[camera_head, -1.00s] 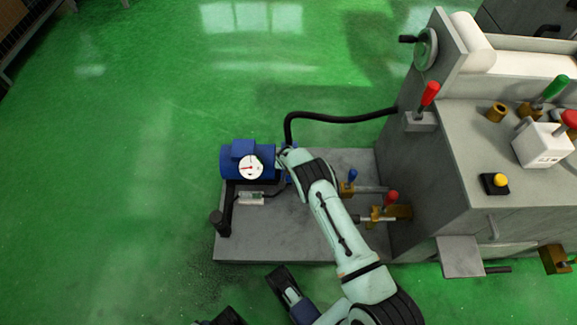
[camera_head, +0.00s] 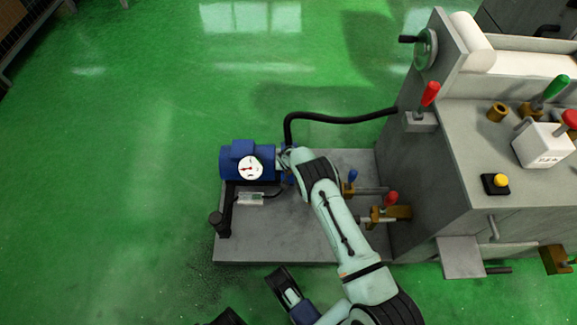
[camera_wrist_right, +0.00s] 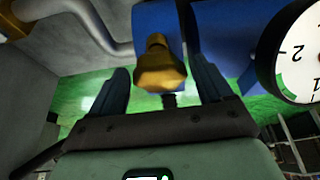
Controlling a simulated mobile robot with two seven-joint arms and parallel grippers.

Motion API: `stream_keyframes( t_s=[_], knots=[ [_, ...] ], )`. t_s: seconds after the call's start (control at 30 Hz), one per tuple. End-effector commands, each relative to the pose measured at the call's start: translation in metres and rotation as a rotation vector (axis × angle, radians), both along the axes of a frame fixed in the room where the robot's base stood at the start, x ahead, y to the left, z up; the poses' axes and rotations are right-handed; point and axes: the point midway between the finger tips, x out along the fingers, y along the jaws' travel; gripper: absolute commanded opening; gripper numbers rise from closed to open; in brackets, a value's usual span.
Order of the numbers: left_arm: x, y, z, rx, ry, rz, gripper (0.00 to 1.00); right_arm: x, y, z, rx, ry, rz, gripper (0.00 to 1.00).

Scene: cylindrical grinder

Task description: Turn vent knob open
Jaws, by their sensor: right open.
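A brass-coloured faceted knob (camera_wrist_right: 160,68), which I take to be the vent knob, sits at the blue pump in the right wrist view. My right gripper (camera_wrist_right: 158,90) is open, with one dark finger on each side of the knob. A gap shows at the left finger; contact at the right finger is unclear. In the head view my right gripper (camera_head: 284,160) is at the right end of the blue pump (camera_head: 236,163), and my arm largely hides the knob there.
A white dial gauge (camera_head: 250,168) is on the pump's front. A black hose (camera_head: 340,121) runs from the pump to the grey machine (camera_head: 432,170). Blue-handled (camera_head: 352,175) and red-handled (camera_head: 391,198) valves stand right of my arm. Open green floor (camera_head: 130,170) lies to the left.

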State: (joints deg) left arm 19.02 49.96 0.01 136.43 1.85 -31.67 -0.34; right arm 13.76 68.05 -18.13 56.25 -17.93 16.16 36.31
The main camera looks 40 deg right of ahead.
Motion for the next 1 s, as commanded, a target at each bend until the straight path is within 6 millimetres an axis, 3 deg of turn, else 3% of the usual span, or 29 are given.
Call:
stream_keyframes(
  t_s=[0.17,0.37,0.5,0.7,1.0],
  knots=[
    [0.005,0.000,0.006,0.001,-0.018,-0.001,0.43,-0.002,0.002,0.006,0.001,0.002,0.001,0.80],
    [0.030,-0.005,0.034,0.004,-0.103,-0.006,0.43,-0.009,0.010,0.037,0.001,-0.001,0.002,0.80],
    [0.013,-0.017,0.051,-0.024,-0.062,-0.027,0.43,-0.020,0.018,0.070,0.000,-0.002,0.002,0.80],
    [-0.012,-0.029,0.065,-0.056,0.003,-0.051,0.43,-0.032,0.027,0.105,0.001,-0.002,0.001,0.80],
    [-0.024,-0.035,0.071,-0.073,0.037,-0.063,0.43,-0.040,0.032,0.124,0.000,0.000,0.000,0.80]
  ],
)
